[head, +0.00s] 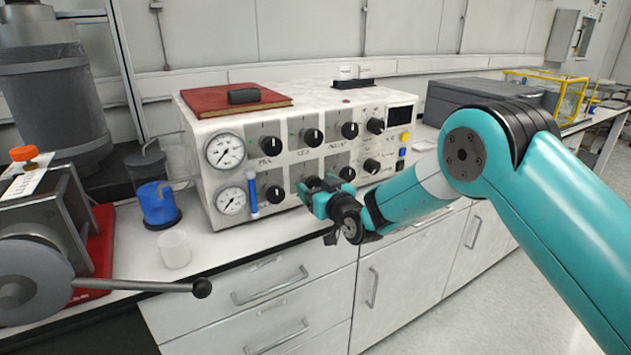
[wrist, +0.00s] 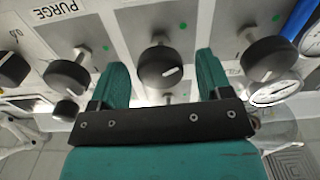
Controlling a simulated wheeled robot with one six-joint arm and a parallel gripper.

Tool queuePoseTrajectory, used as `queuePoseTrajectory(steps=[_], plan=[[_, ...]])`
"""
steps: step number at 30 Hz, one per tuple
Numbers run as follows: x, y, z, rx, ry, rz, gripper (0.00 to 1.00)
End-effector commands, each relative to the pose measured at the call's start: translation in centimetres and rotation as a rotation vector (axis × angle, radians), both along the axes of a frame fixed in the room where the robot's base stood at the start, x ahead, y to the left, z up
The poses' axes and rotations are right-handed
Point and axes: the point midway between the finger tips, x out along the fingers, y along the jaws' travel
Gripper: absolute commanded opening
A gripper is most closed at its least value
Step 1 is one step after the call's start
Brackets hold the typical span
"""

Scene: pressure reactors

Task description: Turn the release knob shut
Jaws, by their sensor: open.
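The control panel (head: 300,150) is a white box with two rows of black knobs and two gauges on its left. My gripper (head: 318,186) is open in front of the lower row. In the wrist view, my gripper (wrist: 161,72) has one finger on each side of a round black knob (wrist: 160,66) with a slanted white pointer line. I see no grip on this knob; whether a finger touches it, I cannot tell. The release label is not readable, so I cannot confirm which knob it names. In the head view, my gripper partly hides the lower knobs.
Neighbouring knobs (wrist: 267,58) flank the gripper on both sides. A blue tube (head: 252,192) stands by the lower gauge. A red book (head: 235,98) lies on the box. A clear beaker (head: 174,249) and a lever with a black ball (head: 202,288) are at left.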

Motion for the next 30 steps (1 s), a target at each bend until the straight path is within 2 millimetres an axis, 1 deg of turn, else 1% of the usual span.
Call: queuePoseTrajectory(steps=[4, 12, 13, 19, 20, 30], plan=[[0.63, 0.44, 0.02, 0.000, 0.000, -0.001, 0.72], [0.74, 0.50, 0.01, 0.001, 0.001, -0.001, 0.72], [0.74, 0.50, 0.02, 0.000, 0.000, -0.001, 0.69], [0.72, 0.49, 0.03, 0.001, 0.001, -0.001, 0.23], [0.72, 0.49, 0.03, 0.001, 0.001, -0.001, 0.22], [0.72, 0.47, -0.05, 0.039, 0.025, -0.001, 0.23]])
